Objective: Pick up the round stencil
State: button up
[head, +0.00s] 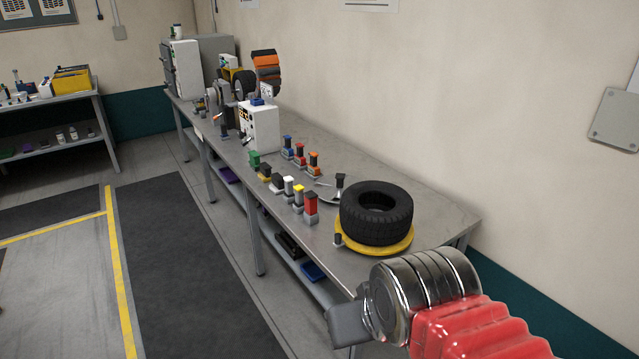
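A thin grey round plate with a dark upright knob, which looks like the round stencil (327,193), lies flat on the workbench (440,215). It is just left of and behind the black tyre (376,212), which partly hides its right side. My gripper (346,326) is at the lower right, in front of the bench's near end and apart from the plate. Only a grey part of it shows beyond the metal rings of my arm, and its fingertips cannot be made out.
The tyre lies on a yellow round base (405,247). Several coloured stamp-like blocks, including a red one (311,207), stand left of the plate. A white machine (260,126) stands further back. The wall runs behind the bench. The bench's right end is clear.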

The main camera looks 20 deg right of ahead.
aim_at(333, 186)
jog(key=u, duration=0.3)
jog(key=i, duration=0.75)
jog(key=u, duration=0.5)
jog(key=i, duration=1.45)
jog(key=z, duration=0.35)
jog(key=i, duration=1.05)
jog(key=z, duration=0.25)
